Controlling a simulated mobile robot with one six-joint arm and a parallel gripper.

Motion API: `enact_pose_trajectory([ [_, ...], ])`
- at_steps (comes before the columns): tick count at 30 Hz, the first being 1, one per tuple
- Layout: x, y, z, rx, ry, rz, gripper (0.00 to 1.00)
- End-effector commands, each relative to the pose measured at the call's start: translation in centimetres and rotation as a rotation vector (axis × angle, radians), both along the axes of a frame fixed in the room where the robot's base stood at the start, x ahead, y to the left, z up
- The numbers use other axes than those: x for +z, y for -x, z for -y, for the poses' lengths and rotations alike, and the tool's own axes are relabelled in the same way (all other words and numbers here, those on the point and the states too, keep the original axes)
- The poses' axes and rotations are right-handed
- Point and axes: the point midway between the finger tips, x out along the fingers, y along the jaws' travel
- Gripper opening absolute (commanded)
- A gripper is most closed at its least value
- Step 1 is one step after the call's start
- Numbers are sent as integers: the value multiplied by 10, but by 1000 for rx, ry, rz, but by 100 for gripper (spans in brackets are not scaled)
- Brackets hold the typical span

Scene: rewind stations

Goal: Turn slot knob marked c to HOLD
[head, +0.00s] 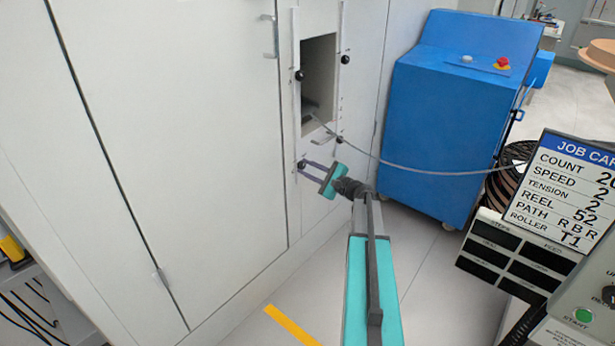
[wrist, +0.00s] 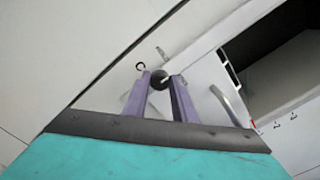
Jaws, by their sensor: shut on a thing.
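The slot knob (wrist: 158,77) is a small black round knob on a pale panel, with a dark "c" mark (wrist: 140,66) just to its left in the wrist view. In the head view the knob (head: 301,164) sits below the left side of the square opening. My gripper (head: 306,167) reaches it from the lower right. In the wrist view my gripper's two purple fingers (wrist: 160,88) stand on either side of the knob, shut on it. A white pointer or bar runs up and right from the knob. HOLD lettering is not readable.
The square opening (head: 319,80) has a grey cable (head: 400,170) running from it to the right. Other black knobs (head: 299,75) (head: 345,59) (head: 339,139) sit around it. A blue cabinet (head: 450,120) and a job card (head: 570,190) stand to the right.

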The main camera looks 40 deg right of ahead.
Motion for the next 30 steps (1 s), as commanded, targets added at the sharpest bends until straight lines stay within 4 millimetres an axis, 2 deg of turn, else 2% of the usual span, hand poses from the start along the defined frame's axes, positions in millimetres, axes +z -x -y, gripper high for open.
enact_pose_trajectory([
  [1,-5,0,1,-4,37,10,2],
  [30,-5,0,1,-6,717,177,2],
])
